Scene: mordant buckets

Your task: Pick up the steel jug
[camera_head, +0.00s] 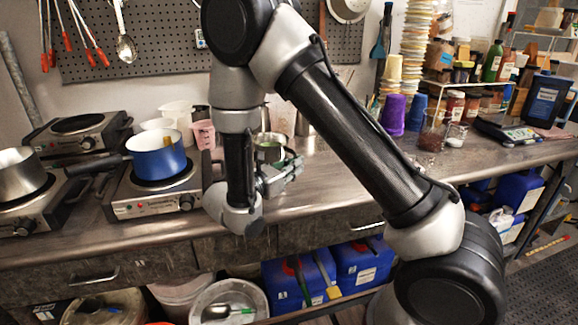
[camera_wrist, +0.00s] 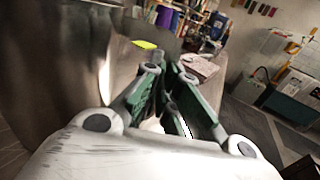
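A steel vessel (camera_head: 270,138), which looks like the steel jug, stands on the worktop behind my gripper. Its lower front is hidden by my gripper and wrist. My gripper (camera_head: 294,168) is low over the bench, pointing right, just in front of the vessel. In the wrist view my gripper (camera_wrist: 169,74) has its two green-padded fingers close together at the tips, with a narrow gap. A large grey-brown metallic surface (camera_wrist: 55,60) fills the left of that view; I cannot tell whether it is the jug. I see no clear grip on anything.
A blue pot (camera_head: 158,158) sits on a hotplate (camera_head: 150,204) at left. A pink measuring cup (camera_head: 204,135) stands behind my wrist. Another steel cylinder (camera_head: 306,124) is just right of the vessel. Purple cups (camera_head: 394,113) stand further right. The front worktop right of my gripper is clear.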

